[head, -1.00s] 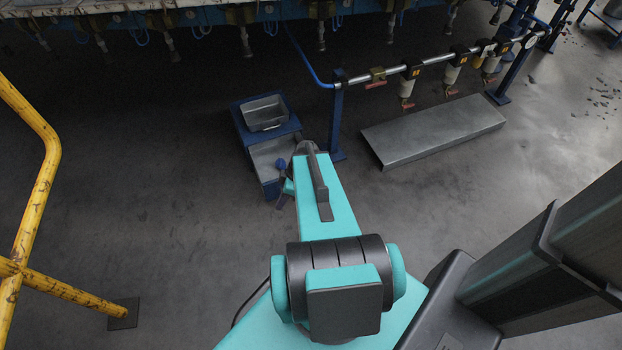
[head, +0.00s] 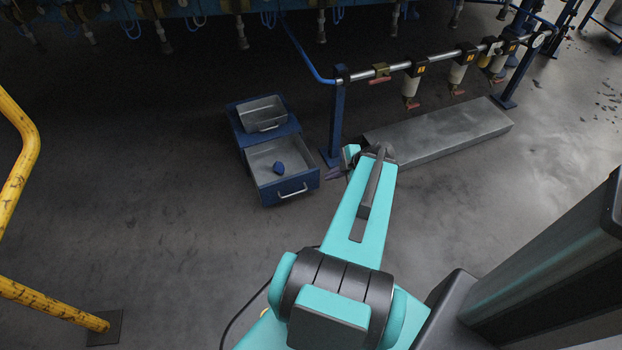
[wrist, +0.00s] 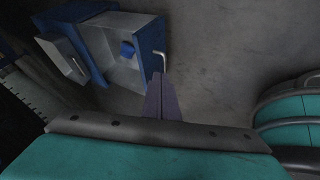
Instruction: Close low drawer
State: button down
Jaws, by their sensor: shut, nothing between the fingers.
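The low drawer (head: 262,182) of a small blue cabinet stands pulled out, its grey inside open to view. A small dark blue piece (head: 279,168) lies in it. A pale bar handle (head: 293,191) is on its blue front; the handle also shows in the wrist view (wrist: 161,59). My gripper (head: 332,175) is to the right of the drawer, low and apart from it in the head view. In the wrist view its purple fingers (wrist: 160,80) are together and empty, with their tips just below the handle. I cannot tell whether they touch it.
An upper drawer (head: 262,113) with a grey inside sits behind the low one. A blue post (head: 337,125) and a low grey metal slab (head: 440,135) stand close on the right. A yellow rail (head: 22,150) is at the left. The floor in front is clear.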

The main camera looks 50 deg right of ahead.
jog(key=shift+f, duration=0.15)
dwell(0.3)
jog(key=b, duration=0.5)
send_near(305, 178)
notch_tip(305, 178, down, 3)
jog(key=s+a, duration=0.1)
jog(key=a, duration=0.2)
jog(key=shift+w+d+b, duration=0.25)
jog(key=shift+w+d, duration=0.3)
jog(key=shift+w, duration=0.35)
jog(key=shift+w+d+b, duration=0.2)
jog(key=shift+w+d, duration=0.35)
jog(key=shift+w, duration=0.35)
